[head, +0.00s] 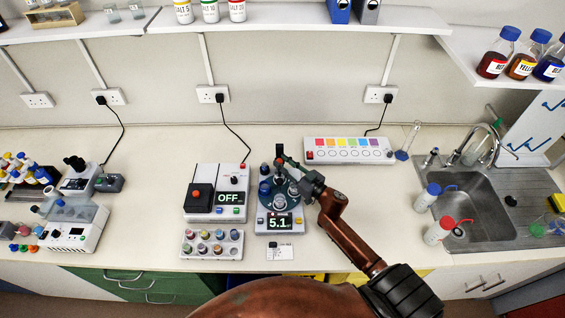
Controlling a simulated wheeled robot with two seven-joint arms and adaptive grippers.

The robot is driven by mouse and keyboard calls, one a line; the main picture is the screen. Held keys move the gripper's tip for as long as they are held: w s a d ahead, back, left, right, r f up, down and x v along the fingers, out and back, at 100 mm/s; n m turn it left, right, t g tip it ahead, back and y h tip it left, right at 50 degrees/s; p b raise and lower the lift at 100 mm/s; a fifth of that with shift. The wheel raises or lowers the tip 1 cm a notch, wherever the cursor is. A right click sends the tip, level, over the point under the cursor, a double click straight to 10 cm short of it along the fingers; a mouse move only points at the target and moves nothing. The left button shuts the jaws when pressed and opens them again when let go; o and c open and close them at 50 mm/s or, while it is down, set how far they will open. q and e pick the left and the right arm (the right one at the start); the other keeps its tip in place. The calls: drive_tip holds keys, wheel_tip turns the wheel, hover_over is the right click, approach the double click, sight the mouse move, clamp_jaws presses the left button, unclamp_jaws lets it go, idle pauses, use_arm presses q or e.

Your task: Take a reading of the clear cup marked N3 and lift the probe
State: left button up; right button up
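The meter (265,226) stands mid-bench, and its display (278,224) reads 5.1. A round dark blue carousel (268,200) on top of it holds several small cups. The markings on the cups are too small to read, so I cannot tell which is N3. A dark post with an arm (279,151) rises at the back of the carousel; the probe tip is not clear. My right gripper (293,171) is over the back right of the carousel, by this post. Its fingers are too small to tell open from shut. My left gripper is not in view.
Left of the meter are a device reading OFF (230,214) and a rack of small jars (212,256). A small white card (280,253) lies in front. A colour-chart panel (348,157) stands behind right. The sink (478,205) is at far right, with two wash bottles beside it.

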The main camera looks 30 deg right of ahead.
drive_tip(key=shift+w+a, duration=0.1)
drive_tip(key=shift+w, duration=0.05)
clamp_jaws()
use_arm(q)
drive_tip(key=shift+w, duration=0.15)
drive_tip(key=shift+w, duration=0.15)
